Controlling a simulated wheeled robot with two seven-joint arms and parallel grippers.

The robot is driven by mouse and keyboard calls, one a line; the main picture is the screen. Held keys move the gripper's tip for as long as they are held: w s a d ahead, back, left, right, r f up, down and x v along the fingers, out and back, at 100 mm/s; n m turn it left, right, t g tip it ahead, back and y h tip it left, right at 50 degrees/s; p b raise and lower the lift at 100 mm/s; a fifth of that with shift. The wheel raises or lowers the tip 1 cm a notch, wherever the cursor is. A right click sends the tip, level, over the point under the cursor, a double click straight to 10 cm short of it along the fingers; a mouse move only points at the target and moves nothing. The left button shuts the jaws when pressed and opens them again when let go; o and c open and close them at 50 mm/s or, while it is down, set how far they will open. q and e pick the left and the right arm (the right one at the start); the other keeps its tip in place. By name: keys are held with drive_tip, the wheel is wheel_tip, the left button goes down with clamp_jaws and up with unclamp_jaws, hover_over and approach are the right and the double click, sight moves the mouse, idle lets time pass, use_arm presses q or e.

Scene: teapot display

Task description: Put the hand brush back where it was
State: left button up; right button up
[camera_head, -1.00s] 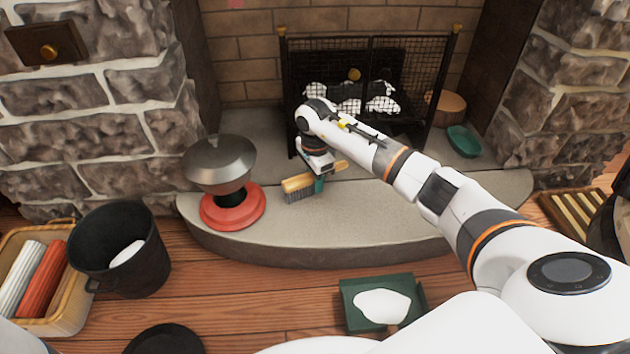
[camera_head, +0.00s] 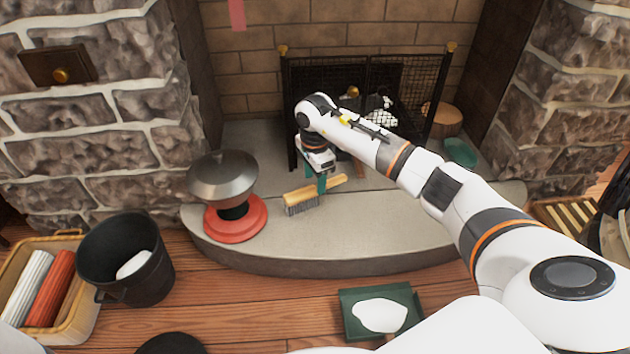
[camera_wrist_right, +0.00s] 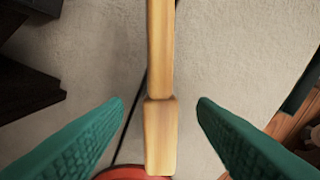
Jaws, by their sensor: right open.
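The hand brush (camera_head: 300,198) has a pale wooden handle and grey bristles. It lies on the stone hearth (camera_head: 350,235), just right of the red round base. My right gripper (camera_head: 318,180) comes down over it with green fingers, open. In the right wrist view the fingers (camera_wrist_right: 160,108) stand on either side of the wooden brush (camera_wrist_right: 160,135), with a visible gap on both sides. The bristles are hidden in that view. My left gripper is not in view.
A metal bowl-shaped top stands on the red base (camera_head: 250,226) left of the brush. The mesh fire screen (camera_head: 425,85) stands behind my right arm. A black bucket (camera_head: 125,262) and a green pan (camera_head: 408,300) with a white heap are on the floor. The front hearth is clear.

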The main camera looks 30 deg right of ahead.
sight(314, 188)
wheel_tip(314, 188, up, 7)
drive_tip(key=p, duration=0.3)
drive_tip(key=shift+f, duration=0.15)
drive_tip(key=shift+a, duration=0.1)
